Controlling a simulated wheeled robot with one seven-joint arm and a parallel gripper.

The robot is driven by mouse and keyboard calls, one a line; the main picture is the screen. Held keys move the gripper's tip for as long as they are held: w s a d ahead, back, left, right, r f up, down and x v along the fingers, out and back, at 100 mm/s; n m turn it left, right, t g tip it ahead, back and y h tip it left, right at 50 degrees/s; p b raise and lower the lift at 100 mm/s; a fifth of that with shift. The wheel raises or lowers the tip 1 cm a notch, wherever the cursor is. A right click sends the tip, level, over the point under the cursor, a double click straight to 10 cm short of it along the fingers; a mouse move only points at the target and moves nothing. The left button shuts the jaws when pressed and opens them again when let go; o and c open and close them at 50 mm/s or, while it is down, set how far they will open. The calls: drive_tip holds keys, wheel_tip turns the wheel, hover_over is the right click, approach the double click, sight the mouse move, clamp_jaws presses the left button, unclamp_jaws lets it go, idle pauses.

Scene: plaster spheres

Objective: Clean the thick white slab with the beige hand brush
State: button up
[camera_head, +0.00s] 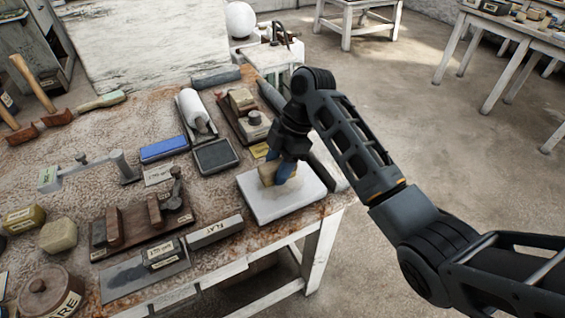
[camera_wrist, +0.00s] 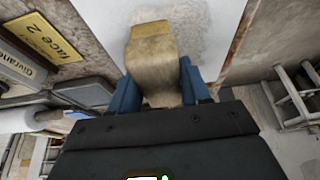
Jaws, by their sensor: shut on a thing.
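The thick white slab (camera_head: 290,203) lies flat near the right corner of the worktable. In the wrist view the slab (camera_wrist: 95,15) fills the top, with a greyish speckled patch (camera_wrist: 190,35) beside the brush. My gripper (camera_head: 284,172) is over the slab, its blue fingers shut on the beige hand brush (camera_head: 267,174). In the wrist view the brush (camera_wrist: 152,60) sits between the blue fingers of my gripper (camera_wrist: 158,88). The brush is at the slab's surface; its underside is hidden, so I cannot tell whether it touches.
Left of the slab are a dark tray (camera_head: 215,156), a blue block (camera_head: 164,149) and a long grey block marked FLAT (camera_head: 215,231). A yellow label (camera_wrist: 45,38) lies beside the slab. The table's right edge is close to the slab, with open floor beyond.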

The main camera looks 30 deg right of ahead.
drive_tip(key=shift+a, duration=1.1)
drive_tip(key=shift+d, duration=2.2)
drive_tip(key=shift+a+p, duration=0.4)
drive_tip(key=shift+a, duration=1.8)
drive_tip(key=shift+d, duration=0.1)
